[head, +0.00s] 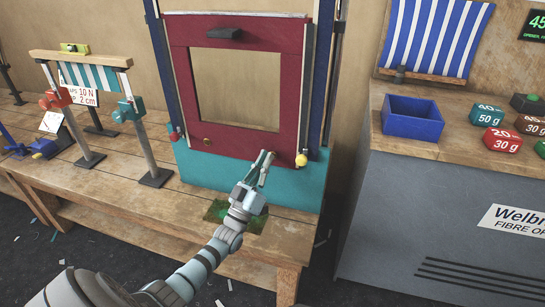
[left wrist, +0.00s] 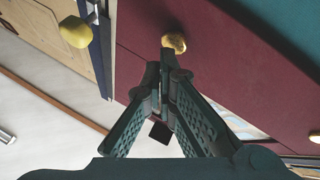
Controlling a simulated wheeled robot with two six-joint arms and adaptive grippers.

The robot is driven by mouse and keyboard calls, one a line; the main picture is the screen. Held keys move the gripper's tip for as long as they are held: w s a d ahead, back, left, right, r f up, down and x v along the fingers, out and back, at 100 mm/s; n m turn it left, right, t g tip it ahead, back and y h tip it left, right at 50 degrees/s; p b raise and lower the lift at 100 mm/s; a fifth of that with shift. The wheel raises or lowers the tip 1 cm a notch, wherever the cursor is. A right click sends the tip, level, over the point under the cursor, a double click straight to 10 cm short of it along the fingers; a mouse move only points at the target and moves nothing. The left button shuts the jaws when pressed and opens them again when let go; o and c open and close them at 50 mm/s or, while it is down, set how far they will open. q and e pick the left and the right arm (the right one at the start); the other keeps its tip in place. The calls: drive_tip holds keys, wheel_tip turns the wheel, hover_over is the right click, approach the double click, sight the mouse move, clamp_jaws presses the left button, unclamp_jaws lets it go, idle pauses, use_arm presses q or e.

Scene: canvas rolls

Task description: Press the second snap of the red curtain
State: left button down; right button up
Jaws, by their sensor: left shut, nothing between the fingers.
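The red curtain (head: 285,70) is a dark red panel around a clear window, hanging in a blue frame over a teal lower panel (head: 215,174). A brass snap (head: 207,141) shows at its lower left in the head view. My left gripper (head: 268,156) is shut and empty, in front of the curtain's lower right edge. In the left wrist view, a brass snap (left wrist: 174,43) sits on the red cloth just beyond the left gripper's fingertips (left wrist: 165,66). A small gap seems to remain; contact cannot be told. In the head view my gripper seems to hide this snap.
A yellow knob (head: 301,160) stands at the frame's right side, close to my gripper; a red knob (head: 175,135) is at the left. The wooden bench (head: 120,195) carries clamp stands. A grey cabinet (head: 440,215) with a blue bin (head: 411,128) stands right.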

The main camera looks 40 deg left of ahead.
use_arm(q)
drive_tip(key=shift+w+a+b, duration=0.15)
drive_tip(key=shift+w+b, duration=0.25)
idle(0.3)
drive_tip(key=shift+s+d+p, duration=0.3)
drive_tip(key=shift+s+p, duration=0.5)
drive_tip(key=shift+s, duration=0.05)
drive_tip(key=s+p, duration=0.1)
drive_tip(key=s+d+p, duration=0.1)
drive_tip(key=s, duration=0.1)
drive_tip(key=s+p, duration=0.1)
drive_tip(key=shift+s+d, duration=0.3)
drive_tip(key=shift+s, duration=0.05)
